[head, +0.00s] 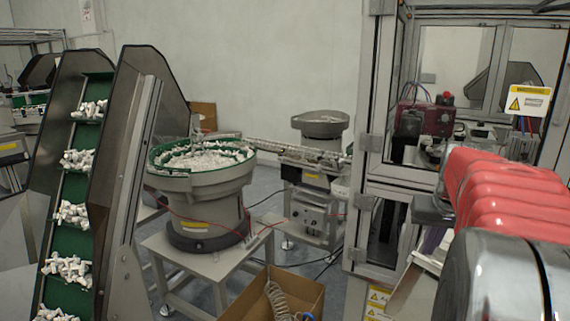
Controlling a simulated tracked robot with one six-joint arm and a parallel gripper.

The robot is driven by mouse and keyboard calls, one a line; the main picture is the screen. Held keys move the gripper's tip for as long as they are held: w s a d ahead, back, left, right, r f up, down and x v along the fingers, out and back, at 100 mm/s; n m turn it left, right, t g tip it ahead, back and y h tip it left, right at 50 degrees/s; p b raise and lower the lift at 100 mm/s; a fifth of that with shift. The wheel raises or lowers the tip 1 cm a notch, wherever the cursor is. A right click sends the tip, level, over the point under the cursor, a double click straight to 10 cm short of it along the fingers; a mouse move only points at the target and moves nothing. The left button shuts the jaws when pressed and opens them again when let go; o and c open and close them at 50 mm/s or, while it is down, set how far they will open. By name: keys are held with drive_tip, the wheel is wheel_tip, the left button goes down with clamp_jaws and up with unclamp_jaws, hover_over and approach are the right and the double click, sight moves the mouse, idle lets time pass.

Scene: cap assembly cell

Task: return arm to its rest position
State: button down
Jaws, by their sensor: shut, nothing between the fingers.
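My arm (505,195), with a red ribbed cover and a grey rounded link, fills the lower right of the head view. It stands in front of the glazed machine cell. My gripper cannot be made out in this view; the far end of the arm is hidden or out of frame.
A glazed machine cell (378,120) stands behind my arm. A bowl feeder (205,185) with white parts sits on a grey table at centre. An inclined conveyor (118,165) is at left. An open cardboard box (300,300) with a coiled hose lies at bottom centre. Grey floor shows between.

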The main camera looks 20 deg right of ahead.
drive_tip(key=s+a+f+n+y, duration=0.1)
drive_tip(key=s+a+f+n, duration=0.1)
drive_tip(key=a, duration=1.1)
drive_tip(key=s+a+f+n+t+y, duration=0.1)
drive_tip(key=s+a+f+n, duration=0.1)
drive_tip(key=a, duration=1.2)
drive_tip(key=s+a+f+n+t, duration=0.1)
drive_tip(key=s+a+f+n, duration=0.1)
drive_tip(key=a, duration=1.1)
drive_tip(key=shift+s+a+n+y, duration=0.35)
drive_tip(key=shift+s+n+y, duration=0.1)
drive_tip(key=shift+n, duration=0.65)
drive_tip(key=shift+d, duration=0.15)
